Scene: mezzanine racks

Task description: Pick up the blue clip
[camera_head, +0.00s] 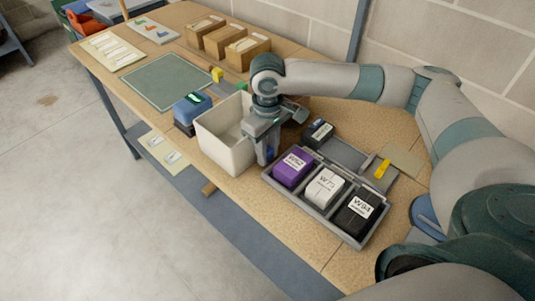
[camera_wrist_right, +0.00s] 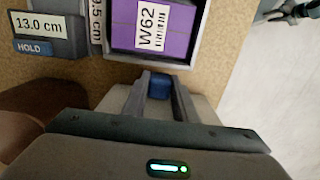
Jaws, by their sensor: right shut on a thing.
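My right gripper (camera_head: 267,150) points down between the white bin and the grey tray. It also shows in the right wrist view (camera_wrist_right: 160,85), with its two fingers shut on the blue clip (camera_wrist_right: 159,87). The clip is small, and only a block of its blue body shows between the fingers. In the head view a little blue (camera_head: 270,154) shows at the fingertips, and the rest is hidden. I cannot tell whether the clip touches the table. I do not make out my left gripper in either view.
The white bin (camera_head: 211,145) stands left of the gripper. The grey tray (camera_head: 318,216) holds a purple W62 box (camera_head: 292,169), a white W73 box (camera_head: 324,187) and a black W94 box (camera_head: 358,213). A blue-topped device (camera_head: 190,110) and green mat (camera_head: 166,80) lie farther left.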

